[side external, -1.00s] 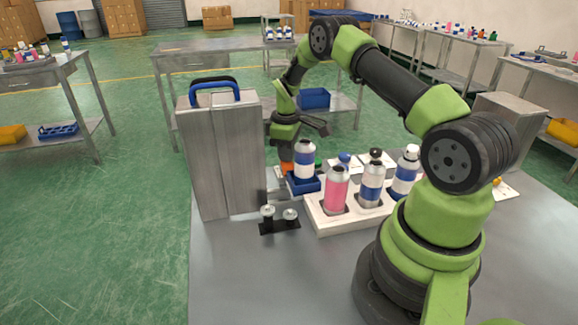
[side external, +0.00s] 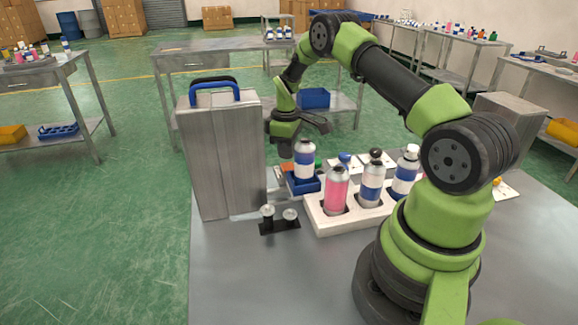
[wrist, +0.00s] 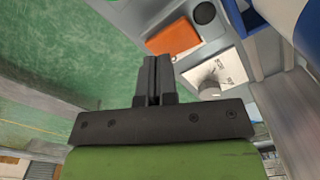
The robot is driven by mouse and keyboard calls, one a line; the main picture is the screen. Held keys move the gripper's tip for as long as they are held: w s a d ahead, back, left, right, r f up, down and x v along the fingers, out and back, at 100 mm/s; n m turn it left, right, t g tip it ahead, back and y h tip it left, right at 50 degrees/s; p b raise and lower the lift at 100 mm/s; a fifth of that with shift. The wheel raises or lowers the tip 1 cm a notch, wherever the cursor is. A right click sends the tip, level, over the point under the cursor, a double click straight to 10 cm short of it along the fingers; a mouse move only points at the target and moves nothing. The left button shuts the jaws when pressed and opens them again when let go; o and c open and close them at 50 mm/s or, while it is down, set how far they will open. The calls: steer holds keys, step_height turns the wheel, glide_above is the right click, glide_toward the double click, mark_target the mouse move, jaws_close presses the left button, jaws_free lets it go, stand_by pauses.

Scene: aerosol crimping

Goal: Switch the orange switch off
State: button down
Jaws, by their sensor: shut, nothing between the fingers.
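The orange switch (wrist: 173,37) shows in the wrist view as an orange block on a light grey surface, above and to the right of my fingertips. In the side external view my gripper (side external: 286,150) points down behind the blue-and-white can (side external: 305,163), beside the grey metal box.
A black round part (wrist: 204,13) and a white printed label (wrist: 222,70) lie beside the switch. A white tray (side external: 320,222) of several bottles stands in front. The tall grey box (side external: 220,155) stands close on the left.

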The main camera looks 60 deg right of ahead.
step_height(320, 180, up, 9)
stand_by(0.9)
steer(key=shift+f, duration=0.1)
step_height(320, 180, up, 9)
steer(key=m+t, duration=0.2)
glide_above(286, 163)
steer(key=w+a, duration=0.1)
steer(key=a, duration=0.3)
steer(key=s+a+r+m+t, duration=0.2)
steer(key=s+a+r, duration=0.2)
steer(key=a+r, duration=0.4)
steer(key=s+a+m+t+y, duration=0.1)
steer(key=s+a, duration=0.4)
steer(key=s, duration=0.4)
steer(key=s+a+r+m+t+y, duration=0.1)
steer(key=s+a+m+t, duration=0.1)
steer(key=s+a, duration=0.4)
steer(key=s, duration=0.3)
steer(key=shift+r, duration=0.3)
steer(key=shift+a, duration=0.1)
